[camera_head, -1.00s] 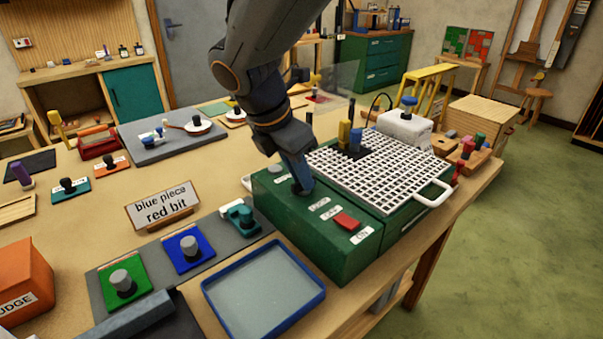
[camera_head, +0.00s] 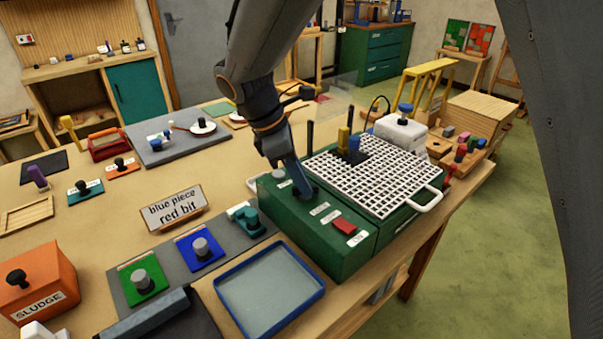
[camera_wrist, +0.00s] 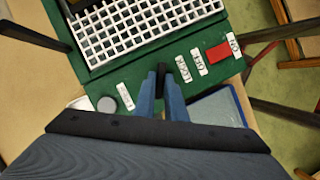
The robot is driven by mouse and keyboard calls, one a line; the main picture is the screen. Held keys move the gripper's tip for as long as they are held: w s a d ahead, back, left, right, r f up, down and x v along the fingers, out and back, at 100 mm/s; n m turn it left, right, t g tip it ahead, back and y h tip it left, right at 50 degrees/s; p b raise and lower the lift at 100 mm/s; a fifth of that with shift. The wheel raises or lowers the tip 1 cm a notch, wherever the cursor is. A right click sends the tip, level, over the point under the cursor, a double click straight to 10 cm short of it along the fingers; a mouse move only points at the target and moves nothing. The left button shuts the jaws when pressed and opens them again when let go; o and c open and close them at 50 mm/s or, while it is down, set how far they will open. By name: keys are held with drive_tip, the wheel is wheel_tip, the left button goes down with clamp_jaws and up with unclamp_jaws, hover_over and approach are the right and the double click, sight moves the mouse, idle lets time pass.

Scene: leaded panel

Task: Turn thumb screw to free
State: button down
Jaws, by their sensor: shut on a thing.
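The dark thumb screw (camera_wrist: 161,71) shows as a small black piece between my fingertips in the wrist view. It stands on the green machine box (camera_head: 290,218), between a label that is hard to read (camera_wrist: 124,95) and the LOCK label (camera_wrist: 183,69). My gripper (camera_wrist: 160,86), with blue fingers, is shut on the thumb screw. In the head view my gripper (camera_head: 304,190) comes down on the box's top, and its fingers hide most of the screw. The screw's exact turn cannot be told.
A grey round knob (camera_wrist: 106,104) sits left of my fingers. A red switch (camera_head: 344,226) lies between the OFF and ON labels. A white grid (camera_head: 385,185) covers the box's far part. A blue-rimmed tray (camera_head: 270,290) stands in front.

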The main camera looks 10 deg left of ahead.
drive_tip(key=m+g+p, duration=0.1)
drive_tip(key=m, duration=0.1)
drive_tip(key=m+g+p, duration=0.1)
drive_tip(key=m, duration=0.2)
drive_tip(key=shift+w+r+m+p, duration=0.1)
drive_tip(key=shift+w+m+p, duration=0.1)
drive_tip(key=shift+m+p, duration=0.15)
drive_tip(key=m+g, duration=0.1)
drive_tip(key=m, duration=0.1)
drive_tip(key=m+g+p, duration=0.1)
drive_tip(key=m, duration=0.2)
drive_tip(key=shift+w+d+y, duration=0.1)
drive_tip(key=shift+w+y, duration=0.05)
drive_tip(key=shift+y, duration=0.25)
drive_tip(key=shift+m+p, duration=0.25)
drive_tip(key=shift+p, duration=0.05)
drive_tip(key=c, duration=1.8)
unclamp_jaws()
drive_tip(key=b+v, duration=0.3)
drive_tip(key=v, duration=0.4)
drive_tip(key=shift+r, duration=0.3)
drive_tip(key=shift+w, duration=0.1)
